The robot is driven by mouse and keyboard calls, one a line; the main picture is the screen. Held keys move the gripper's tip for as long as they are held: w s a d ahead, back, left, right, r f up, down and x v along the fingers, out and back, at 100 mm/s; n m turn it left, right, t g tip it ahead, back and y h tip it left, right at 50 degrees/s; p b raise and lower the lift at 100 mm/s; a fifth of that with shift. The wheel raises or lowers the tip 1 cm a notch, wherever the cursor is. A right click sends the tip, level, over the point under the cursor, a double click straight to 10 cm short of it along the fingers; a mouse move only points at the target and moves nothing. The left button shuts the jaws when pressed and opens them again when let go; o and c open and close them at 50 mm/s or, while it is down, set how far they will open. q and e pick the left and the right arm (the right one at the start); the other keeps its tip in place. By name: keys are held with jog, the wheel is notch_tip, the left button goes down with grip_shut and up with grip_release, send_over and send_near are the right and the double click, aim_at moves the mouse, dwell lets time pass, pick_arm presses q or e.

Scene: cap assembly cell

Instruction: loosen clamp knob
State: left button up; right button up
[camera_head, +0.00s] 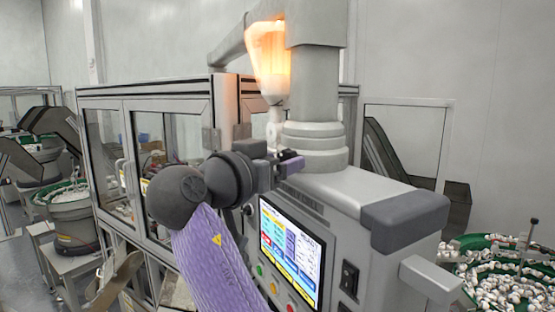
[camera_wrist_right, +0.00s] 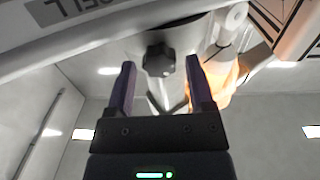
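The clamp knob (camera_wrist_right: 158,60) is a small black lobed knob on a light grey round part in the right wrist view. My right gripper (camera_wrist_right: 160,68) is open, with one dark purple finger on each side of the knob in that view and gaps to both. I cannot tell whether the fingertips reach as far as the knob. In the head view the right gripper (camera_head: 290,161) is in front of the grey column (camera_head: 315,100), near its stepped base collar. The knob cannot be made out there. My left gripper is not in view.
An orange-glowing hopper (camera_head: 268,55) hangs beside the column, close above the right gripper. The machine housing with a lit touchscreen (camera_head: 290,255) stands below. A glazed cabinet (camera_head: 160,150) is behind the arm. A green bowl of white caps (camera_head: 510,285) is at right.

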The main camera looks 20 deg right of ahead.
grip_shut()
jog(key=shift+n, duration=0.3)
jog(key=n, duration=0.2)
jog(key=shift+n, duration=0.4)
jog(key=n, duration=1.1)
jog(key=shift+n, duration=0.4)
jog(key=n, duration=0.4)
jog(key=shift+n, duration=0.4)
jog(key=shift+o, duration=1.5)
grip_release()
